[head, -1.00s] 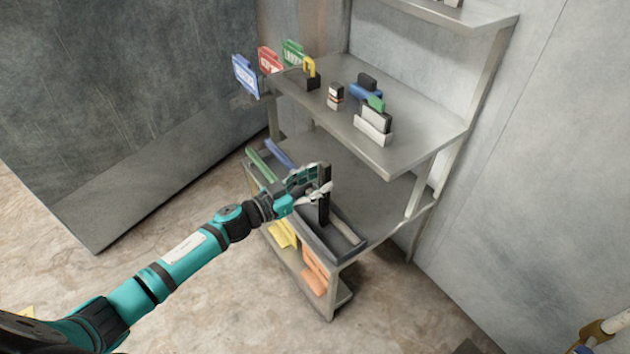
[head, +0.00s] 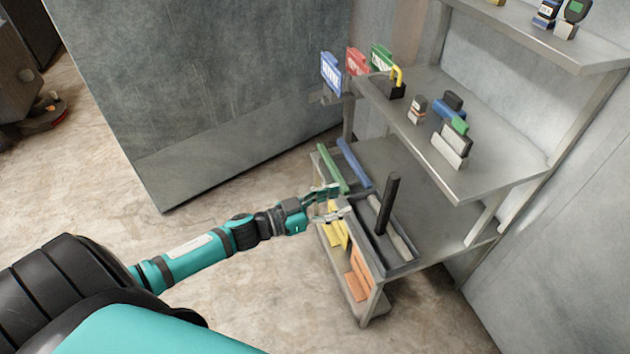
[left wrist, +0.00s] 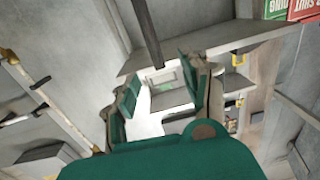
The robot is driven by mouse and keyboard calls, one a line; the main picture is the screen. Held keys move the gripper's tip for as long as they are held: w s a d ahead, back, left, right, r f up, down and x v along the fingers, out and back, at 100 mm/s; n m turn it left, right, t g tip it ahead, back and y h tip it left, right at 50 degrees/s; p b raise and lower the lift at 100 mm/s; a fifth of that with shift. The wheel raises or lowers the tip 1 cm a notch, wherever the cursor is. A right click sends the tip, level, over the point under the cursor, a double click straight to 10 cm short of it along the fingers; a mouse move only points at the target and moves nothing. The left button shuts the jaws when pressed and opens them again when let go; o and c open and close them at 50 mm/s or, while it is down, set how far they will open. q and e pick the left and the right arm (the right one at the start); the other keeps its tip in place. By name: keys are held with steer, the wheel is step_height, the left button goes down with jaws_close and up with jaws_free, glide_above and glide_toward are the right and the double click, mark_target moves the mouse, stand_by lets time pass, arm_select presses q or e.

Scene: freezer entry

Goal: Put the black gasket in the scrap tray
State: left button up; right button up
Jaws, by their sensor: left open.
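The black gasket (head: 388,204) is a long dark strip. It stands nearly upright, its lower end inside the dark grey tray (head: 407,267) on the cart-like rack's lower shelf. My left gripper (head: 334,203) is open, left of the gasket and apart from it, near the tray's left side. In the left wrist view, my open fingers (left wrist: 160,82) show with a dark strip (left wrist: 146,32), probably the gasket, ahead of them. I cannot tell whether the gasket leans on a tray wall. My right gripper is not in view.
A green strip (head: 331,168) and a blue strip (head: 354,163) lie behind my left gripper. The upper shelf (head: 490,180) overhangs the right, holding small items. Yellow (head: 338,234) and orange (head: 361,272) pieces are below. Open floor lies left.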

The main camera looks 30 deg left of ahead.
arm_select(q)
steer(key=s+f+n+g+y, duration=0.4)
steer(key=s+f+n+y, duration=0.2)
steer(key=s+f+y, duration=0.3)
steer(key=s+d+f+g, duration=0.1)
steer(key=s+d+g, duration=0.1)
steer(key=s, duration=0.5)
steer(key=s+d+m+g+y, duration=0.1)
steer(key=s+g, duration=0.4)
steer(key=s, duration=0.2)
steer(key=shift+s+d+f, duration=0.2)
steer(key=shift+d+f, duration=0.15)
steer(key=shift+f, duration=0.05)
